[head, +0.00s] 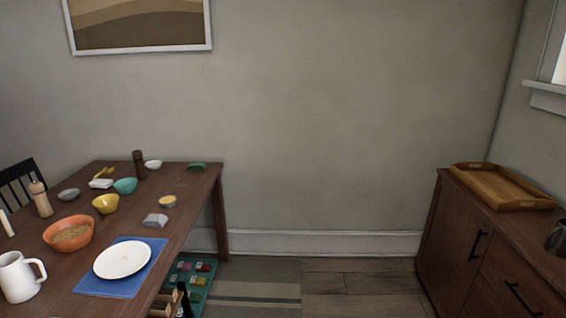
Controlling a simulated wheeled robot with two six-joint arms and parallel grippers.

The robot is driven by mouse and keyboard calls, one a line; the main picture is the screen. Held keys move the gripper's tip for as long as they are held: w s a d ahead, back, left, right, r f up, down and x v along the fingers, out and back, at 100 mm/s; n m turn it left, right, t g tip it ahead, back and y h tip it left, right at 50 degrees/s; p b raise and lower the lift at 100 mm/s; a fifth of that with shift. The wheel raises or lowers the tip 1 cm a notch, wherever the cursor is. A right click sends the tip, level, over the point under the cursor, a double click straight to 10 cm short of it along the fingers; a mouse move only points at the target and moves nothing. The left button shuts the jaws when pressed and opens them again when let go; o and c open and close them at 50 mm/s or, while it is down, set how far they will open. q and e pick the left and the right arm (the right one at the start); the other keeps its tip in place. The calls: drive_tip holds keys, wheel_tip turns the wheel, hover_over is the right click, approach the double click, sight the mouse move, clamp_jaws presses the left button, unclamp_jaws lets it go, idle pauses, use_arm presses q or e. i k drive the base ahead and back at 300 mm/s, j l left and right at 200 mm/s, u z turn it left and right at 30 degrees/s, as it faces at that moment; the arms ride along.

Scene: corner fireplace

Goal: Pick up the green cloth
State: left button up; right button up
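A small dark green thing (196,166), which looks like the green cloth, lies at the far right corner of the wooden table (185,188). It is small in the head view and its folds cannot be made out. Nothing stands close against it. Neither of my grippers can be made out in the head view.
On the table are an orange bowl (69,233), a white plate (122,259) on a blue mat (92,285), a white pitcher (19,277) and a dark mill (138,165). A teal mat (209,284) lies on the floor. A cabinet (448,235) bears a wooden tray (503,187).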

sight(196, 166)
drive_tip(key=i, duration=1.95)
